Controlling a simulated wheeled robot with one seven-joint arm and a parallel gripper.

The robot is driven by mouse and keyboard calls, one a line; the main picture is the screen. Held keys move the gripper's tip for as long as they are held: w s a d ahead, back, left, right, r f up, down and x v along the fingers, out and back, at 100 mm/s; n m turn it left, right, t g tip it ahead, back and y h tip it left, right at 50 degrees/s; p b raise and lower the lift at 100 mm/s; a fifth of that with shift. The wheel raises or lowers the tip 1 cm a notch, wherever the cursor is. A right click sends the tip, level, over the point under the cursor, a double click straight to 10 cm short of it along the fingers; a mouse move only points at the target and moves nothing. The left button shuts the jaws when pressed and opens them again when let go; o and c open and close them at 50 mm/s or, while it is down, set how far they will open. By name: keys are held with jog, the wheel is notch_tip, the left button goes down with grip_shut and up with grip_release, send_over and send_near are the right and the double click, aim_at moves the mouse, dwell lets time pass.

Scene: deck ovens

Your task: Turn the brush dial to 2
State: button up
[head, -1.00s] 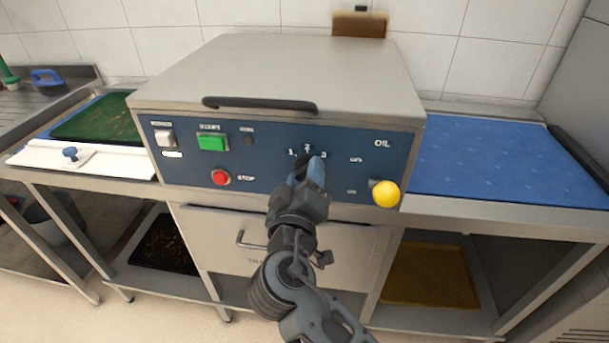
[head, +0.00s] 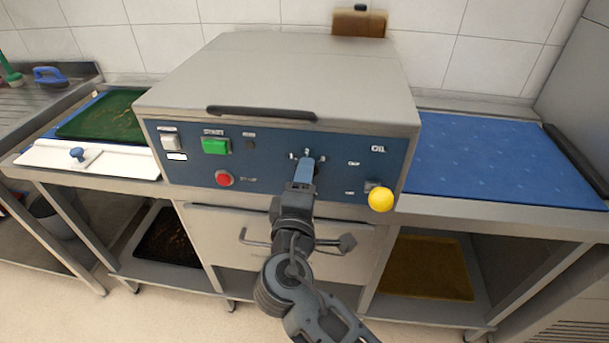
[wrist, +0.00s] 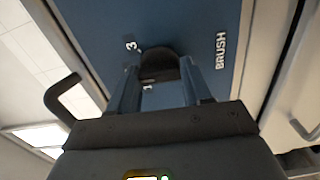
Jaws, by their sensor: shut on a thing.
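The brush dial (wrist: 160,65) is a dark round knob on the machine's blue front panel, with the numeral 3 and the word BRUSH beside it in the wrist view. My gripper (wrist: 157,80) is shut on the dial, with one finger on each side. In the head view my gripper (head: 305,164) reaches the panel just below the numerals and hides most of the dial. I cannot tell which number the dial points to.
On the same panel are a green start button (head: 216,146), a red stop button (head: 224,178) and a yellow oil knob (head: 380,199). A black handle (head: 262,113) sticks out above the panel. A blue mat (head: 490,160) lies to the right.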

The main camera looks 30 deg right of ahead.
jog(key=shift+a+n, duration=0.1)
jog(key=shift+n, duration=0.2)
jog(key=o, duration=1.1)
jog(key=shift+c, duration=0.2)
jog(key=b+v, duration=0.1)
jog(key=v, duration=0.6)
jog(key=shift+s+a+b, duration=0.2)
jog(key=shift+s+b, duration=0.1)
jog(key=shift+f, duration=0.1)
